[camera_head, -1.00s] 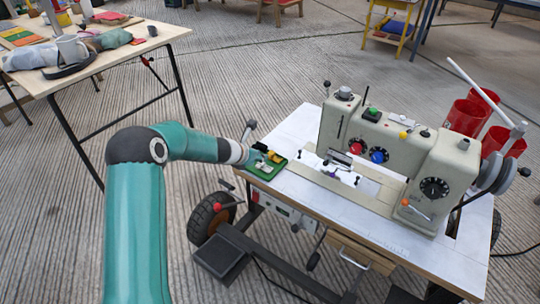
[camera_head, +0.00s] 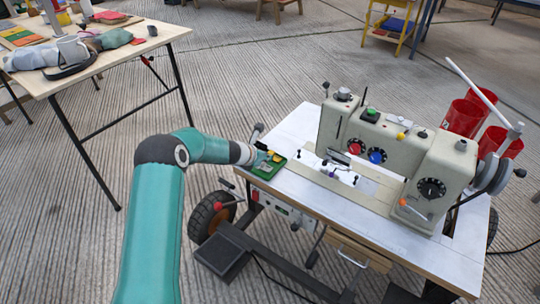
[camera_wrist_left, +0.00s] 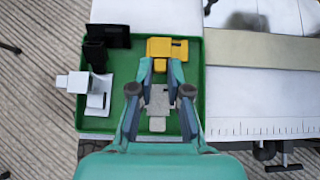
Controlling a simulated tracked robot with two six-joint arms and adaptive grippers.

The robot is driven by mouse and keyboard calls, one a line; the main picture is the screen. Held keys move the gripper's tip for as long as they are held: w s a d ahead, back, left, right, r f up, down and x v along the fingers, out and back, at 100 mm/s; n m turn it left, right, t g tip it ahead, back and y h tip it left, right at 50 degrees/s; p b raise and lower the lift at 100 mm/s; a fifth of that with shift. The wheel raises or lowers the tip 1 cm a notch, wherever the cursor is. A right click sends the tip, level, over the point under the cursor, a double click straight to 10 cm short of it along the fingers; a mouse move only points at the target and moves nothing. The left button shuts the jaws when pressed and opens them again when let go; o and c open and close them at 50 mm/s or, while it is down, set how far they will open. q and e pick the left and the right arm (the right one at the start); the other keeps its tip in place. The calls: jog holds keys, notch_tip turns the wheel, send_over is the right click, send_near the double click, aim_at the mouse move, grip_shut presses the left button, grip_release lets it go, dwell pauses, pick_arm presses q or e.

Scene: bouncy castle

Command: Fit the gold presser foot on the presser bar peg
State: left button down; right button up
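The gold presser foot (camera_wrist_left: 166,50) lies in a green tray (camera_wrist_left: 215,40) and shows as a small yellow piece in the head view (camera_head: 274,156). My left gripper (camera_wrist_left: 161,68) is over the tray, its fingers apart, with the tips at the near edge of the gold foot. I cannot tell whether they touch it. A grey foot (camera_wrist_left: 158,105) shows between the fingers. The sewing machine (camera_head: 390,140) stands on a white-topped table to the right. The presser bar peg is too small to make out. My right gripper is not in view.
A black piece (camera_wrist_left: 105,45) and a white-and-grey piece (camera_wrist_left: 90,90) sit on the left of the tray. The white tabletop (camera_head: 295,130) is clear behind the tray. Red bins (camera_head: 465,118) stand behind the machine. A cluttered wooden table (camera_head: 100,55) is at far left.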

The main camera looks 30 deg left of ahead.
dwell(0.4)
pick_arm(q)
jog(key=shift+r, duration=0.1)
jog(key=shift+r+p, duration=1.05)
jog(key=shift+p, duration=0.05)
jog(key=shift+r+p, duration=1.9)
jog(key=shift+r, duration=0.1)
